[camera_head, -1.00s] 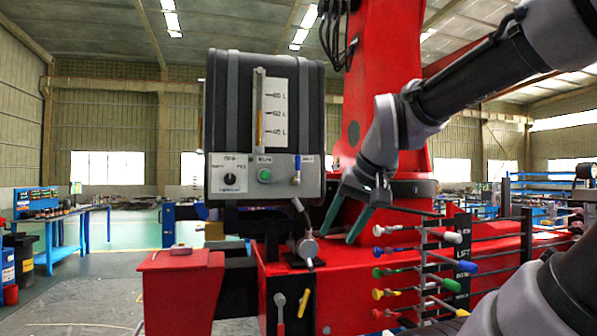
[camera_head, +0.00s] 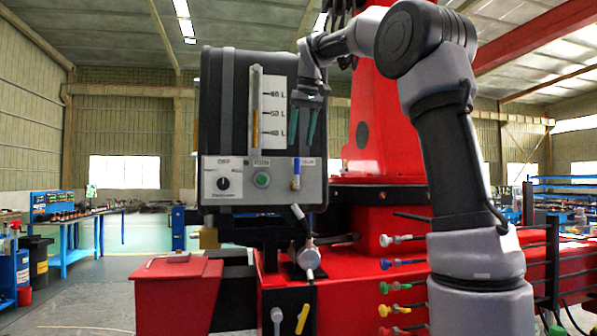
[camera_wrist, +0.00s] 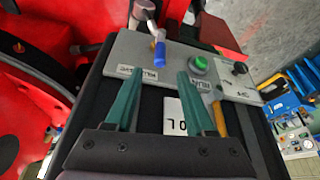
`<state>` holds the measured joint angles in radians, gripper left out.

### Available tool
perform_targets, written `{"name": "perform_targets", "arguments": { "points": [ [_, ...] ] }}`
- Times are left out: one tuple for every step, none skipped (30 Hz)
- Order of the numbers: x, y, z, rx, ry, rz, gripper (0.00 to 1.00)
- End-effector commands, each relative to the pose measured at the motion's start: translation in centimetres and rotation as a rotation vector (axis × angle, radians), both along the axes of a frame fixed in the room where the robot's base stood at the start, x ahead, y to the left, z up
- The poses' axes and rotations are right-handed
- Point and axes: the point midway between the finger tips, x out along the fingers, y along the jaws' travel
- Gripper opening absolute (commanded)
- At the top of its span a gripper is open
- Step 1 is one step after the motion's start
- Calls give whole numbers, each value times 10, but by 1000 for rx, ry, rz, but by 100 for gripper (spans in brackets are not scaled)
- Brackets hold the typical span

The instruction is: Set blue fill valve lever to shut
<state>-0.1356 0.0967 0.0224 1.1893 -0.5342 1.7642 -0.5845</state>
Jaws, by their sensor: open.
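The blue fill valve lever (camera_head: 297,167) hangs upright at the right end of the grey control panel (camera_head: 240,180) on the black tank (camera_head: 225,110). In the wrist view the blue lever (camera_wrist: 160,52) lies just beyond the fingertips, between the two fingers' lines. My gripper (camera_head: 302,146) is open, its green fingers pointing down in front of the tank, just above the lever. The fingers also show in the wrist view (camera_wrist: 156,73), empty and apart from the lever.
A green button (camera_head: 262,179) and a black knob (camera_head: 223,183) sit left of the lever on the panel. A level gauge (camera_head: 256,115) rises above. Several coloured levers (camera_head: 390,287) stand at lower right. A pipe fitting (camera_head: 307,258) is below the tank.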

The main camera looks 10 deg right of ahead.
Motion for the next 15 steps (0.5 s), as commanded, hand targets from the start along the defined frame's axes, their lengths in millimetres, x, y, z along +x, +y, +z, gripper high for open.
{"name": "perform_targets", "arguments": {
  "points": [
    [2,0,-3,-1,1,2,55],
    [3,1,-6,-1,2,2,55],
    [4,1,-11,0,3,2,55],
    [6,1,-15,0,3,1,55],
    [8,2,-20,0,3,0,55],
    [10,2,-27,0,4,1,55],
    [13,3,-32,0,3,1,55],
    [15,3,-38,0,4,0,55],
    [18,3,-45,-1,3,0,55],
    [20,4,-51,0,3,1,55],
    [22,4,-56,1,3,1,55],
    [25,5,-63,1,2,0,55],
    [27,5,-68,1,2,0,55],
    [29,6,-72,1,2,0,55],
    [31,6,-78,2,1,1,55]
  ]
}}
